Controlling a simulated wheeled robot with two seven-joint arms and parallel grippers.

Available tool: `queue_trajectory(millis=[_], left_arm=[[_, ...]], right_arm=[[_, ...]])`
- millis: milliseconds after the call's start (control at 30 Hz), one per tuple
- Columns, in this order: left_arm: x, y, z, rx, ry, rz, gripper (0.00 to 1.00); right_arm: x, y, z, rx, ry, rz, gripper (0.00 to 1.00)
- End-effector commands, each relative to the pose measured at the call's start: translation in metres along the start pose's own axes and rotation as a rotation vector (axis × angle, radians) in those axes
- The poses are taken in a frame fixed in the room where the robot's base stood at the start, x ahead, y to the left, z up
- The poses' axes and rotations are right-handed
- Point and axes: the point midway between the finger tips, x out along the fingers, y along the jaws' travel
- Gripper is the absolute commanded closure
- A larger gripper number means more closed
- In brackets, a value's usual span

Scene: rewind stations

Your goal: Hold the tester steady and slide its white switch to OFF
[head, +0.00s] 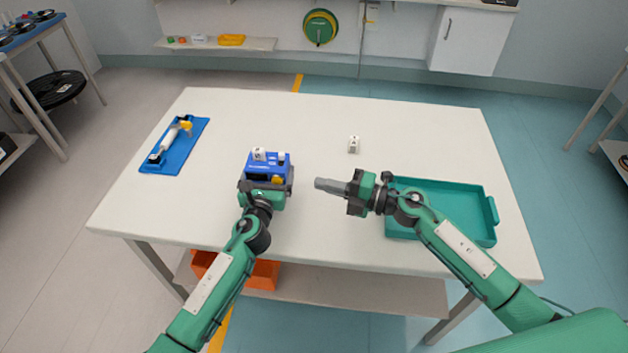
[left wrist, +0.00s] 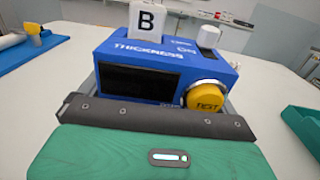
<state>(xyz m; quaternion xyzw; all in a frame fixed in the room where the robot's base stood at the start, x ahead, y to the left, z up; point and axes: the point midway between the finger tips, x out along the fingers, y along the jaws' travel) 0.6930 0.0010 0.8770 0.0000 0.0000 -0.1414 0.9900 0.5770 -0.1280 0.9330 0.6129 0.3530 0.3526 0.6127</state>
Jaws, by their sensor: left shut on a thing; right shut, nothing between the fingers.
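The tester (head: 282,163) is a blue box marked THICKNESS, standing on the table. In the left wrist view the tester (left wrist: 120,50) shows a dark screen and a yellow TEST button (left wrist: 205,96). A white knob-like piece, apparently the switch (left wrist: 208,37), stands on its top right; it also shows in the head view (head: 281,157). My left gripper (head: 265,187) is shut on the tester from the near side. My right gripper (head: 320,184) is shut and empty, right of the tester and apart from it.
A white block marked B (left wrist: 146,22) sits on the tester's top left. A white block marked A (head: 354,144) stands further back. A teal tray (head: 491,190) lies at the right, partly behind my right arm. A blue mat (head: 164,163) with a roller tool lies at the left.

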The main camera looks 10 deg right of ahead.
Motion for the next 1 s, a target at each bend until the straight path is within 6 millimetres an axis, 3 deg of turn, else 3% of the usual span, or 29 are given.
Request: queue_trajectory(millis=[367,400,433,767,1000], left_arm=[[0.000,0.000,-0.001,0.000,0.001,0.000,0.38],[0.000,0.000,-0.001,0.000,0.001,0.000,0.02],[0.000,0.000,-0.001,0.000,0.001,0.000,0.00],[-0.007,0.001,-0.001,0.001,0.001,0.001,0.00],[-0.047,0.001,-0.002,0.002,0.002,-0.001,0.00]], right_arm=[[-0.001,0.000,0.000,0.000,0.001,0.000,1.00],[-0.001,0.000,0.000,0.000,0.001,0.000,1.00],[-0.001,0.000,0.000,0.000,0.001,0.000,1.00],[-0.001,0.000,0.000,0.000,0.001,0.000,1.00],[-0.001,0.000,0.000,0.000,0.001,0.000,1.00]])
